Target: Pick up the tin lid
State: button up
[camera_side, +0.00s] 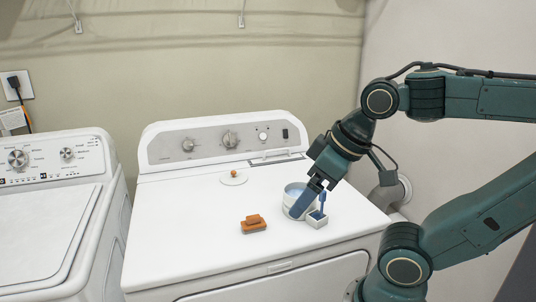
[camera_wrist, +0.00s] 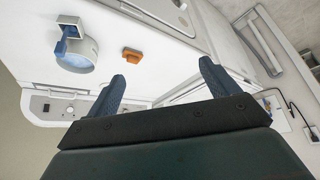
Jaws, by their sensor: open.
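The tin lid (camera_side: 233,178) is a flat white disc with a small orange-brown knob. It lies on the washer top, near the control panel, in the side view. I cannot make it out in the wrist view. The open white tin (camera_side: 286,198) with pale blue contents stands to its right; it also shows in the wrist view (camera_wrist: 78,63). My gripper (camera_side: 297,211) points down and covers part of the tin in the side view, well to the right of the lid. In the wrist view its two blue fingers (camera_wrist: 162,71) are apart with nothing between them.
A small white box (camera_side: 317,222) with an upright blue handle stands beside the tin. An orange-brown block (camera_side: 253,226) lies on the front part of the washer top (camera_side: 180,235). Another washer (camera_side: 45,215) stands at left.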

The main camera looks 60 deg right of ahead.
jog(key=shift+o, duration=1)
jog(key=w+d+r, duration=0.2)
jog(key=w, duration=0.3)
jog(key=w+d+r, duration=0.2)
jog(key=w, duration=0.4)
jog(key=g, duration=0.1)
send_over(240, 178)
jog(key=shift+f, duration=9.6)
